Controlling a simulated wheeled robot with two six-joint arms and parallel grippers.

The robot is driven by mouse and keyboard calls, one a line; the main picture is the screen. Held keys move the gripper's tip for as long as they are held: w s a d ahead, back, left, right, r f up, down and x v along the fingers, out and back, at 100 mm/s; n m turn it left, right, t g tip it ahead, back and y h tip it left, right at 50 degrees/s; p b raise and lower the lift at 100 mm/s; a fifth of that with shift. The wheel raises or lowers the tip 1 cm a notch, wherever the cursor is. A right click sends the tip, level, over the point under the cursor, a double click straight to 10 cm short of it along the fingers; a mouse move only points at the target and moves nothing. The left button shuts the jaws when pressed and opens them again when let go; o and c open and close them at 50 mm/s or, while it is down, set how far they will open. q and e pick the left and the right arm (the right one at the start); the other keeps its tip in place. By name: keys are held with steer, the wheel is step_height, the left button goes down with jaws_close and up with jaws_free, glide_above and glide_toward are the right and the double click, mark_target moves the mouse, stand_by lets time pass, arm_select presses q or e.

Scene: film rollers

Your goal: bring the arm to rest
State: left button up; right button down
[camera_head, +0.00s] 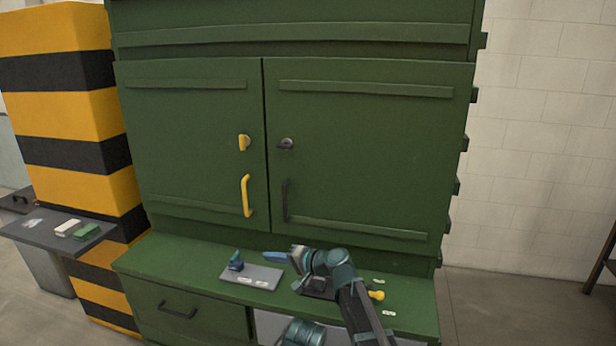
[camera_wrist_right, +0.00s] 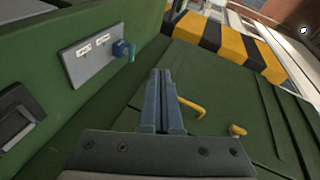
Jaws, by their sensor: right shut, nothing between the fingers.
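My right gripper (camera_head: 276,257) is over the green cabinet's ledge, its fingers pointing left in the head view. In the right wrist view its blue-grey fingers (camera_wrist_right: 162,102) are together with nothing between them. My right arm comes in from the bottom and bends above the ledge. My left gripper does not show in either view.
The green cabinet (camera_head: 200,110) has two shut doors with a yellow handle (camera_head: 247,196) and a black handle (camera_head: 285,200). On its ledge are a grey plate (camera_head: 236,288) with a blue knob (camera_head: 236,262) and a yellow knob (camera_head: 377,295). A striped pillar (camera_head: 75,110) stands left.

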steer(key=s+d+f+n+g+h, duration=0.15)
steer(key=s+d+f+h, duration=0.3)
steer(key=s+d, duration=0.55)
steer(key=s+d+f+g+h, duration=0.2)
steer(key=s+d+f+h, duration=0.35)
steer(key=d, duration=0.55)
steer(key=s+d+f+n+g+h, duration=0.1)
steer(key=s+d+f+g+h, duration=0.15)
steer(key=s+d+f, duration=0.6)
steer(key=s+a+r+n+g+h, duration=0.1)
steer(key=s+a+r+n+h, duration=0.1)
steer(key=s+a, duration=0.5)
steer(key=shift+s+a+r+n, duration=0.3)
steer(key=shift+a+r+n, duration=0.2)
steer(key=shift+n, duration=0.45)
